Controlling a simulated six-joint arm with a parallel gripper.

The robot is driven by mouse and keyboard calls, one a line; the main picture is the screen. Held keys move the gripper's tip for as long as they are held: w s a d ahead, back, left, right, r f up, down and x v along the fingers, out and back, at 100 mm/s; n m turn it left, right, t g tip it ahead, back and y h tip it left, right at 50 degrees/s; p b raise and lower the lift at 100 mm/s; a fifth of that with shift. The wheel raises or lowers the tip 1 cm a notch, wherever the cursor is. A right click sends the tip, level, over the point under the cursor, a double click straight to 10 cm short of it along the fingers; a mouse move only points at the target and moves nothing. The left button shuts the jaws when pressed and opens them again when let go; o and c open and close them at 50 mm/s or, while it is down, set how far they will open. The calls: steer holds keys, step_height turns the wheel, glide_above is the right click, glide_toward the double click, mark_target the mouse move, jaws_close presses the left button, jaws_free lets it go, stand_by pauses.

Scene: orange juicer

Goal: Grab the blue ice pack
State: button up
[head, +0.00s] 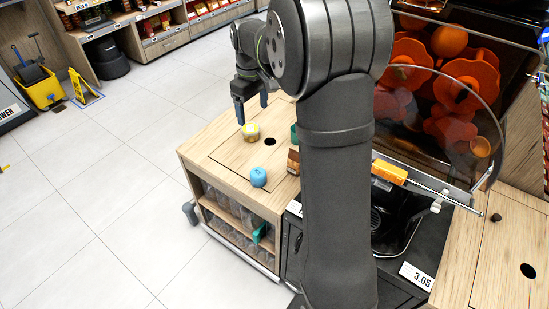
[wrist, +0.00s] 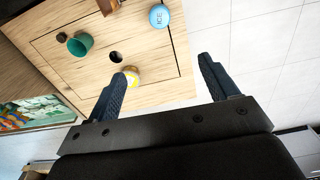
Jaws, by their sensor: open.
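The blue ice pack (head: 258,177) is a small rounded light-blue piece standing near the front edge of the wooden counter top in the head view. In the wrist view the ice pack (wrist: 159,16) shows at the top, with "ICE" written on it. My gripper (head: 251,106) is at the far end of the counter, apart from the ice pack. In the wrist view my gripper (wrist: 168,75) has its two fingers spread wide with nothing held between them.
A yellow and white item (head: 250,132) sits on the wooden counter (head: 217,146) close to my gripper. A round hole (head: 270,141) is in the top. A green cup (wrist: 81,44) stands farther over. The juicer (head: 450,90) is at the right. Open tiled floor lies left.

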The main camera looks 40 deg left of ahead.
steer(key=m, duration=0.1)
glide_toward(258, 172)
step_height(258, 172, down, 5)
steer(key=shift+s+f, duration=0.1)
steer(key=shift+f, duration=2.95)
steer(key=c, duration=1.1)
